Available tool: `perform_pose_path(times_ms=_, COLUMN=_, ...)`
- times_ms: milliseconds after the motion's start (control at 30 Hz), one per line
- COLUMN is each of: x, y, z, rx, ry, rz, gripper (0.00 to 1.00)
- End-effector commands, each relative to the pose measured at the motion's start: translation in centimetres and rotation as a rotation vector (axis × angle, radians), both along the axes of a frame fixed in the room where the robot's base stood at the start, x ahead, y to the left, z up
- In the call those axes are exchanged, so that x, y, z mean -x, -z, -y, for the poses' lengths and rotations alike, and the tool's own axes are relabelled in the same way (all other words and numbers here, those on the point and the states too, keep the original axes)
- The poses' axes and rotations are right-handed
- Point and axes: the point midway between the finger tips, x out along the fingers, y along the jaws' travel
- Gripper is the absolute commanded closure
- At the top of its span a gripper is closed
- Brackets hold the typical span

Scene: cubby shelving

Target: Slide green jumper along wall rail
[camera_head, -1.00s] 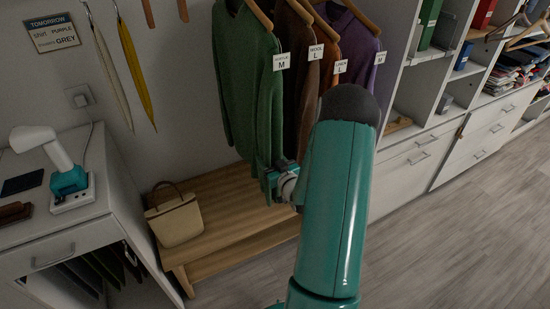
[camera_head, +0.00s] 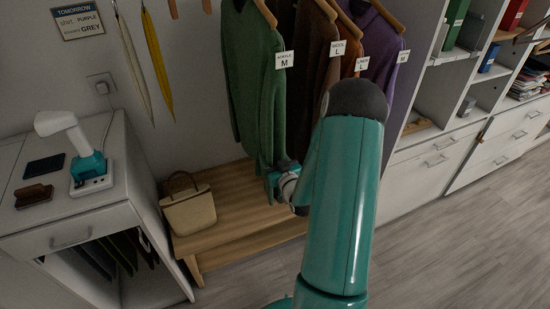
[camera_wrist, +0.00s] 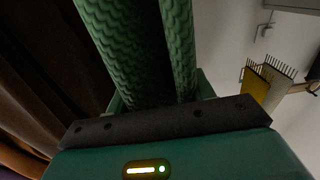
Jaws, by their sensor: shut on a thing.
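The green jumper (camera_head: 255,90) hangs from a wooden hanger near the middle of the head view, leftmost of the hanging garments, with a size M tag (camera_head: 284,60). My gripper (camera_head: 275,177) is at its lower hem and is shut on it. In the wrist view, green knit folds (camera_wrist: 175,45) of the jumper rise from my gripper. The rail is out of frame above. A brown garment (camera_head: 312,70) tagged L hangs just right of the jumper, with orange and purple ones beyond.
A wooden bench (camera_head: 250,210) with a beige handbag (camera_head: 189,212) stands below. A yellow strap-like item (camera_head: 158,65) hangs on the wall left of the jumper. A white cabinet (camera_head: 80,225) is at left, cubby shelving at right.

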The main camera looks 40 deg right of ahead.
Motion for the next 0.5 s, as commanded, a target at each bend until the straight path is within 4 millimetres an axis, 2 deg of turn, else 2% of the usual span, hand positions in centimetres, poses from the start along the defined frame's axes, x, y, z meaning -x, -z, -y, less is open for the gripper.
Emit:
perform_pose_path(times_ms=233, x=-0.02, y=-0.02, z=-0.11, rx=0.002, ry=-0.001, rz=0.0, gripper=0.87)
perform_pose_path(times_ms=267, x=-0.02, y=-0.02, z=-0.11, rx=0.002, ry=-0.001, rz=0.0, gripper=0.43)
perform_pose_path(times_ms=367, x=-0.02, y=-0.02, z=-0.1, rx=0.002, ry=-0.001, rz=0.0, gripper=0.24)
perform_pose_path(times_ms=500, x=-0.01, y=-0.01, z=-0.09, rx=0.001, ry=0.0, rz=0.001, gripper=0.22)
